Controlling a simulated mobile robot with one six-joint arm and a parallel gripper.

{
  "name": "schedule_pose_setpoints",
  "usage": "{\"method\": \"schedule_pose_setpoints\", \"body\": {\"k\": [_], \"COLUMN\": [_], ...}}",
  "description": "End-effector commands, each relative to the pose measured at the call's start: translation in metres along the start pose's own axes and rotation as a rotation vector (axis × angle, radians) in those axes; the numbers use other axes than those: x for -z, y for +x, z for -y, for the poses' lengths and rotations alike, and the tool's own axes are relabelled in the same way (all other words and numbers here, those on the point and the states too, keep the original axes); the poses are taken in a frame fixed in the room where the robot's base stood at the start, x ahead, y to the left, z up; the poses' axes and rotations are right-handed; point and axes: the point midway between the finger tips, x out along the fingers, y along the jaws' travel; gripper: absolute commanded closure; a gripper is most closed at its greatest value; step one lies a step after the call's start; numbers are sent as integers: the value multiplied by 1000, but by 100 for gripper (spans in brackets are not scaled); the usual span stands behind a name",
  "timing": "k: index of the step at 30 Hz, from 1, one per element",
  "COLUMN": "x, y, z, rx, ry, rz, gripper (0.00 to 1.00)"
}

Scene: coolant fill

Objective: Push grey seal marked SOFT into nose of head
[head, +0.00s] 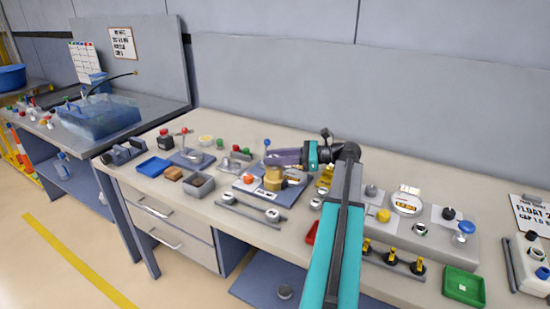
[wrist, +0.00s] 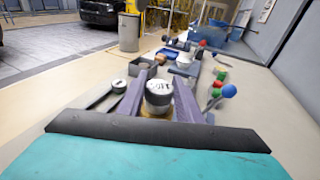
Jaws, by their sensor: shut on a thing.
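My gripper (head: 272,159) reaches leftward over the brass head (head: 273,180), which stands on a grey-blue plate at the middle of the bench. In the wrist view my gripper (wrist: 158,80) has its two purple-grey fingers shut on a short grey, pale-topped seal (wrist: 158,89) with a dark band. Its top lettering appears upside down and looks like SOFT. Brass shows just below the seal in the wrist view. I cannot tell whether the seal touches the nose or how deep it sits. In the head view the fingers hide the seal.
A blue tray (head: 154,167), a grey bin (head: 199,185) and a blue-knobbed lever (head: 267,143) lie left of or behind the fixture. A grey rail (head: 250,212) runs in front. A green tray (head: 463,286) sits at the right. The wall stands behind the bench.

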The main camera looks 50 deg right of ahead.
Motion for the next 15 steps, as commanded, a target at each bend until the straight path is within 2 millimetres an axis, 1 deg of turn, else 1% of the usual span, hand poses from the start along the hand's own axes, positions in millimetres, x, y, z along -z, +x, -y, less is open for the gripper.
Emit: {"method": "schedule_pose_setpoints", "body": {"k": [5,6,8,9,10,15], "x": [4,4,4,4,3,3], "y": [1,1,1,1,1,1], "z": [0,0,0,0,0,0], "rx": [0,0,0,0,0,0], "ry": [0,0,0,0,0,0], "rz": [-1,-1,-1,-1,-1,0], "gripper": [90,67,57,50,46,46]}}
